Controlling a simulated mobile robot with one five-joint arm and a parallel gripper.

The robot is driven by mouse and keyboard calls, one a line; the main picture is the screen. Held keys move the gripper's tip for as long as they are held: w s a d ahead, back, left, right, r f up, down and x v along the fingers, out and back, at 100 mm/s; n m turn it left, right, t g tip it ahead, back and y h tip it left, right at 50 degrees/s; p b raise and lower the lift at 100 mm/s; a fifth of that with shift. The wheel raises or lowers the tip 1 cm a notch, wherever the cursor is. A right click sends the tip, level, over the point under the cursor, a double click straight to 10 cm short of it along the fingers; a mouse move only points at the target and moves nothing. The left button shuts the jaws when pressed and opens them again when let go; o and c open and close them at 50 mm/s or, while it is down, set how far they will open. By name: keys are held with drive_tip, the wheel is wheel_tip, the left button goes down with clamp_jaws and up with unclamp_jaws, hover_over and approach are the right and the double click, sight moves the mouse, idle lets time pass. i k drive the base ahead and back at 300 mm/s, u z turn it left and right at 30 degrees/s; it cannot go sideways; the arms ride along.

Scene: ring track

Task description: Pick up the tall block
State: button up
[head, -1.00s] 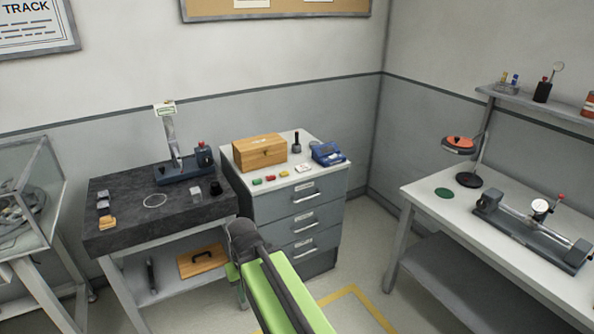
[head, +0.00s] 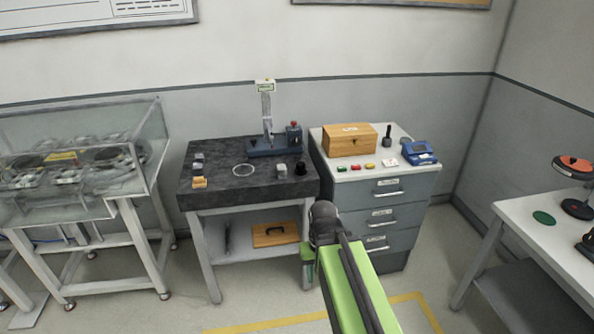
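I cannot tell for sure which thing is the tall block. Small blocks stand on the dark stone-topped table: a silver-grey block (head: 282,170) near its right front, and a few small grey and dark blocks (head: 198,162) on its left side with tan blocks (head: 199,182) in front of them. A black round piece (head: 300,168) stands beside the silver-grey block. My green arm reaches up from the bottom of the head view, in front of the gap between table and drawer cabinet. My gripper's fingers do not show.
The stone table (head: 225,190) also bears a measuring stand (head: 268,125) and a white ring (head: 243,170). The drawer cabinet (head: 385,205) carries a wooden box (head: 350,140) and small coloured pieces. A glass case (head: 85,160) stands left, a white bench (head: 540,235) right. Open floor lies in front.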

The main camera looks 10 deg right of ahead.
sight(281, 168)
drive_tip(key=z, duration=1.05)
drive_tip(key=i, duration=1.4)
drive_tip(key=u, duration=0.25)
drive_tip(key=k, duration=0.1)
drive_tip(key=u, duration=2.6)
drive_tip(key=i, duration=1)
drive_tip(key=u, duration=0.05)
